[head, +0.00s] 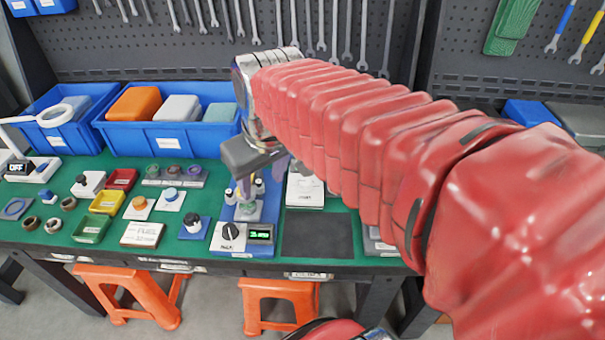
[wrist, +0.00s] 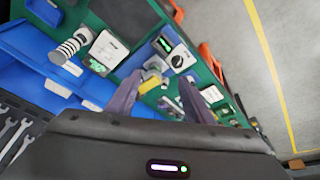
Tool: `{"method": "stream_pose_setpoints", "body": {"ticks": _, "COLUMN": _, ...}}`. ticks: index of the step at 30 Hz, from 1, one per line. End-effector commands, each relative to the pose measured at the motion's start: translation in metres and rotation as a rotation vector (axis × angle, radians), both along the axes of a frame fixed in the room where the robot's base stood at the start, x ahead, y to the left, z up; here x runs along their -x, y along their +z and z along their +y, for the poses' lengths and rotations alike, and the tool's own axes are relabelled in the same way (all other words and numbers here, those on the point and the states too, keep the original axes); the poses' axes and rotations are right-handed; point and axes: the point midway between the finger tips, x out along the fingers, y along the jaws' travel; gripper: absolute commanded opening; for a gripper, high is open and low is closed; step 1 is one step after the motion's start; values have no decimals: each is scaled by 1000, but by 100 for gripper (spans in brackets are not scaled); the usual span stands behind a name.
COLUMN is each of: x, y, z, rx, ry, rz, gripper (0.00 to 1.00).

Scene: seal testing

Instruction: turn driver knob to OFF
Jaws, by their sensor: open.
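A blue unit (head: 262,251) stands at the front middle of the green bench. It carries a black dial knob (head: 230,231) with a white pointer mark and a small display with green digits (head: 260,235). In the wrist view the knob (wrist: 177,61) and the lit display (wrist: 163,45) show beyond the fingertips. Small upright posts and a clear part stand behind the knob on the unit. My gripper (head: 257,181) is open above the rear of this unit, apart from the knob. Its two purple-grey fingers (wrist: 160,82) straddle nothing held. The knob's label is too small to read.
A display reading OFF (head: 16,168) stands at the far left. Several small knob blocks, coloured trays (head: 107,200) and rings lie left of the unit. Blue bins (head: 165,139) line the back. A dark mat (head: 319,236) at right is clear. My red-sleeved arm hides the right of the bench.

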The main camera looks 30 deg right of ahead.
Motion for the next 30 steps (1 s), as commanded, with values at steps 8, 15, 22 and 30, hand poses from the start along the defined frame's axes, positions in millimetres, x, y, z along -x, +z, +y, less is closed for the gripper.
{"method": "stream_pose_setpoints", "body": {"ticks": 8, "x": -39, "y": -2, "z": -34, "rx": 9, "ry": 15, "rz": 78, "gripper": 48}}
{"method": "stream_pose_setpoints", "body": {"ticks": 15, "x": -70, "y": -10, "z": -67, "rx": 7, "ry": 34, "rz": 142, "gripper": 48}}
{"method": "stream_pose_setpoints", "body": {"ticks": 22, "x": -97, "y": -24, "z": -102, "rx": -1, "ry": 52, "rz": 200, "gripper": 48}}
{"method": "stream_pose_setpoints", "body": {"ticks": 30, "x": -123, "y": -48, "z": -147, "rx": -22, "ry": 77, "rz": 265, "gripper": 48}}
